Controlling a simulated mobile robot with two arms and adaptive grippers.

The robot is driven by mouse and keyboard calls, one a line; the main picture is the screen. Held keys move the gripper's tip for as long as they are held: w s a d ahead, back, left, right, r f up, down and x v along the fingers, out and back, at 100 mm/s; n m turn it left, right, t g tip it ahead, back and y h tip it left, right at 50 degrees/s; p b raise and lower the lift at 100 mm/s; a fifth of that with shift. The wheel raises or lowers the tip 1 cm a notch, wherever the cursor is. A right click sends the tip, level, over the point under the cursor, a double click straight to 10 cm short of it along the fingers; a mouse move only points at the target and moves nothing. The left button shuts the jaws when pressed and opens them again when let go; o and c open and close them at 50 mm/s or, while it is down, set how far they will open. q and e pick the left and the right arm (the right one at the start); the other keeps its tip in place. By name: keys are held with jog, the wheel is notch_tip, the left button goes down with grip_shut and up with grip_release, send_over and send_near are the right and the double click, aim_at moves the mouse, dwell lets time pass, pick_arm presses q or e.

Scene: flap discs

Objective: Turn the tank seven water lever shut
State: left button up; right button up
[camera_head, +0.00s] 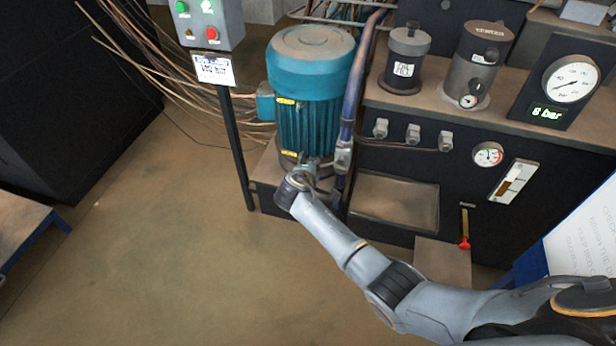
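My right arm comes in from the lower right, and its gripper (312,172) is at the base of the teal motor (310,110), beside a dark blue pipe (357,85). The fingers are small and partly hidden behind the wrist, so I cannot tell whether they are open, shut or touching anything. A grey fitting (343,157) sits on the pipe just right of the gripper. A red-tipped lever (464,243) with a yellowish stem hangs on the dark cabinet front, apart from the gripper. I see no legible tank seven label. My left gripper is not in view.
A control box (208,22) on a thin post stands left of the motor, with loose cables behind. A white board (585,240) is at right. The floor (150,250) at left is clear.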

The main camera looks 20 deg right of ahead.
jog(key=v, duration=0.8)
jog(key=shift+s+f, duration=0.1)
jog(key=shift+s, duration=0.05)
